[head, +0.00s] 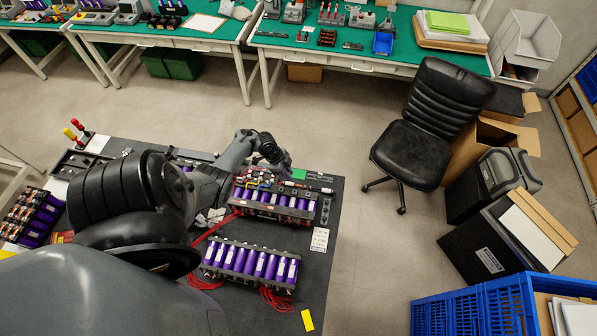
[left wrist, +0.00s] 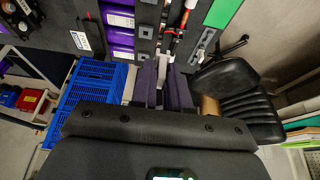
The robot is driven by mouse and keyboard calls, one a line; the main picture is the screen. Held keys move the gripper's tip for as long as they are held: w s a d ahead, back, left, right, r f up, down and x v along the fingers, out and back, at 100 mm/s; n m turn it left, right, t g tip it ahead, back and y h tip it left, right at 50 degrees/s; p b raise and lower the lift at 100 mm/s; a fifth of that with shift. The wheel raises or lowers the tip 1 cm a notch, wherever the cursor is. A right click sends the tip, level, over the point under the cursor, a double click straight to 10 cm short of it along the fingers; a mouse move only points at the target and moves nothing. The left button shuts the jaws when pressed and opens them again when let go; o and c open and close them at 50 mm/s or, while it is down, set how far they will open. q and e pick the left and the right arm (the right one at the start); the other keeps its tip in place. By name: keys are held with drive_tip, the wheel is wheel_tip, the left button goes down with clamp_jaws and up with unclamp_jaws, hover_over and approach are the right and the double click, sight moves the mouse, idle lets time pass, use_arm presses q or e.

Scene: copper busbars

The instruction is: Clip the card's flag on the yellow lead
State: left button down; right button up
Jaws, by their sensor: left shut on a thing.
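My left gripper (head: 279,166) is above the far edge of the upper battery module (head: 275,212), which has purple cells. In the left wrist view its two dark fingers (left wrist: 164,88) are shut on a small pale piece (left wrist: 163,68); whether this is the flag I cannot tell. A white printed card (head: 320,239) lies on the dark mat right of the module. My right gripper is not in view.
A second purple-celled module (head: 251,264) lies nearer, with red cables (head: 277,301) beside it. A green block (head: 299,174) is close to the gripper. A yellow card (head: 307,320) lies at the mat's near edge. A black chair (head: 419,130) stands right of the table.

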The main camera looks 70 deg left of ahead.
use_arm(q)
drive_tip(key=s+a, duration=0.3)
drive_tip(key=s, duration=0.4)
drive_tip(key=s+a, duration=0.3)
drive_tip(key=s, duration=0.4)
drive_tip(key=shift+s+b, duration=0.35)
drive_tip(key=shift+b, duration=0.1)
drive_tip(key=shift+f, duration=0.1)
wheel_tip(320, 180, down, 4)
drive_tip(key=b, duration=0.3)
drive_tip(key=shift+b, duration=0.4)
drive_tip(key=shift+f+b, duration=0.55)
drive_tip(key=shift+b, duration=0.1)
drive_tip(key=shift+f, duration=0.15)
